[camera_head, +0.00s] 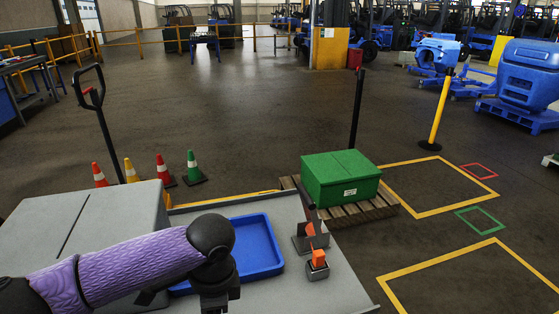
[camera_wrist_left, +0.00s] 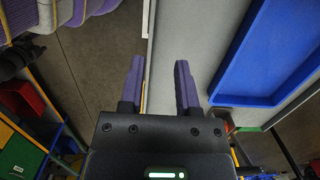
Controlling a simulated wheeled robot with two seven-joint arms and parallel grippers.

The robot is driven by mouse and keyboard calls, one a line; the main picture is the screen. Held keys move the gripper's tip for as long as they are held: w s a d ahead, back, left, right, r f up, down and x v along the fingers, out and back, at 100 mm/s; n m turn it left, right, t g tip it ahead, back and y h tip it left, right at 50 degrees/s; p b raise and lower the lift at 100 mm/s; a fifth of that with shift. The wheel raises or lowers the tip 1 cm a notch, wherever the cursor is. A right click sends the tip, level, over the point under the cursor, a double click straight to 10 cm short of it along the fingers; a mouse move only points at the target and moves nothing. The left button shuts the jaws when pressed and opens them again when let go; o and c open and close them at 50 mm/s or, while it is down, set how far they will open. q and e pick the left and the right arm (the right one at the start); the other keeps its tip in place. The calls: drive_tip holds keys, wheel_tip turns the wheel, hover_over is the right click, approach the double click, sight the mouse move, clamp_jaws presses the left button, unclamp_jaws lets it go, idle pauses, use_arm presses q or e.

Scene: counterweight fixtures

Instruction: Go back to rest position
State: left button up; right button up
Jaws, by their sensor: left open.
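My left arm comes in from the left in the head view, with a purple sleeve and a dark wrist over the grey table's near edge. My left gripper points down there and its fingertips are hidden. In the left wrist view the left gripper (camera_wrist_left: 160,72) is open, with two purple fingers apart and nothing between them. The blue tray (camera_head: 262,240) lies on the grey table (camera_head: 335,290) just right of the wrist. It also shows to the right of the fingers in the left wrist view (camera_wrist_left: 238,101). My right gripper is not in view.
Small metal fixtures with orange parts (camera_head: 318,259) stand right of the tray. A grey box (camera_head: 110,210) stands to the left. Beyond the table are a green box (camera_head: 340,173) on a pallet, a black post (camera_head: 357,110) and several cones (camera_head: 192,168). The floor beyond is open.

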use_arm(q)
drive_tip(key=s+d+f+n+t+h, duration=0.25)
drive_tip(key=s+d+f+h, duration=0.3)
drive_tip(key=s+d, duration=0.45)
drive_tip(key=s+a+f+n+y, duration=0.1)
drive_tip(key=s+a+n+y, duration=0.1)
drive_tip(key=s+a+n, duration=0.4)
drive_tip(key=s+a+f+n+y, duration=0.1)
drive_tip(key=s+a+n+y, duration=0.1)
drive_tip(key=a+n, duration=0.35)
drive_tip(key=s+a+f+m, duration=0.1)
drive_tip(key=s+f, duration=0.1)
drive_tip(key=f, duration=0.7)
drive_tip(key=s+a+f, duration=0.1)
drive_tip(key=a+f, duration=0.1)
drive_tip(key=f, duration=0.7)
drive_tip(key=s+a+f+g, duration=0.1)
drive_tip(key=s+a+f, duration=0.1)
drive_tip(key=s+f, duration=0.8)
drive_tip(key=s, duration=0.2)
drive_tip(key=shift+s+a+f+m, duration=0.2)
drive_tip(key=shift+s+f+m, duration=0.05)
drive_tip(key=shift+s+m, duration=0.15)
drive_tip(key=shift+g, duration=0.25)
